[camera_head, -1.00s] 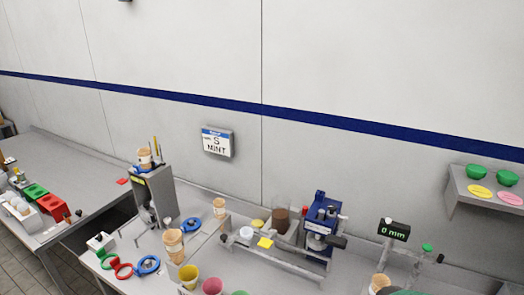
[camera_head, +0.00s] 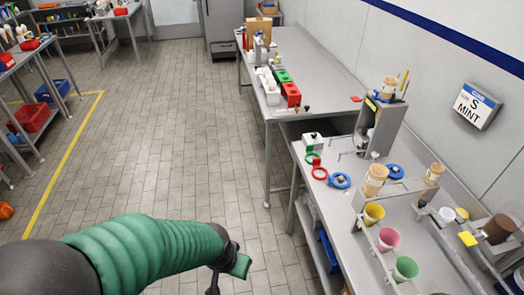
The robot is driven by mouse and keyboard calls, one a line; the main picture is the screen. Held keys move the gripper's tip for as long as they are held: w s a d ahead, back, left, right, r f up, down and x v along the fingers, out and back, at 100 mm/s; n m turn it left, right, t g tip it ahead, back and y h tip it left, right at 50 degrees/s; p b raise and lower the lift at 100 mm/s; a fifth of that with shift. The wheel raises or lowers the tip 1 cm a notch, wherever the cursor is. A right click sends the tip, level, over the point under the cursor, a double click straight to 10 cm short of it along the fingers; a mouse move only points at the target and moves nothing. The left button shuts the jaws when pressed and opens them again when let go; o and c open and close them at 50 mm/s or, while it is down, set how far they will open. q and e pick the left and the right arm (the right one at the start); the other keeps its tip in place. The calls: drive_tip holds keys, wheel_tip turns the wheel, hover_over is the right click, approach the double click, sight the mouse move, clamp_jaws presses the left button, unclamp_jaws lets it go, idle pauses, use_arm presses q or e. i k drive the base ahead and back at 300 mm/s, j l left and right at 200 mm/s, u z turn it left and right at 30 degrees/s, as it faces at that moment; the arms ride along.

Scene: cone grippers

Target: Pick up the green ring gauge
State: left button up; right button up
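The green ring gauge (camera_head: 312,159) lies near the left end of the near workbench (camera_head: 297,212), beside a small white box (camera_head: 312,141). A red ring gauge (camera_head: 320,173) and a blue ring gauge (camera_head: 339,180) lie close to it. My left arm, in a green ribbed sleeve, comes in at the lower left. My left gripper (camera_head: 228,274) is over the floor, left of the bench and well apart from the rings. It is small and seen from behind, so its opening is unclear. My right gripper is out of view.
Yellow (camera_head: 374,214), pink (camera_head: 388,239) and green (camera_head: 405,268) cups sit in a rack right of the rings, near an ice-cream cone (camera_head: 375,180). A grey dispenser (camera_head: 380,125) stands behind. A second bench (camera_head: 322,84) lies beyond. The tiled floor (camera_head: 180,150) is clear.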

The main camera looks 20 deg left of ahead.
sight(309, 148)
drive_tip(key=u, duration=0.25)
drive_tip(key=i+j+z, duration=0.25)
drive_tip(key=i+j, duration=0.45)
drive_tip(key=i, duration=0.35)
drive_tip(key=i+j+z, duration=0.25)
drive_tip(key=i+j, duration=0.7)
drive_tip(key=i, duration=0.05)
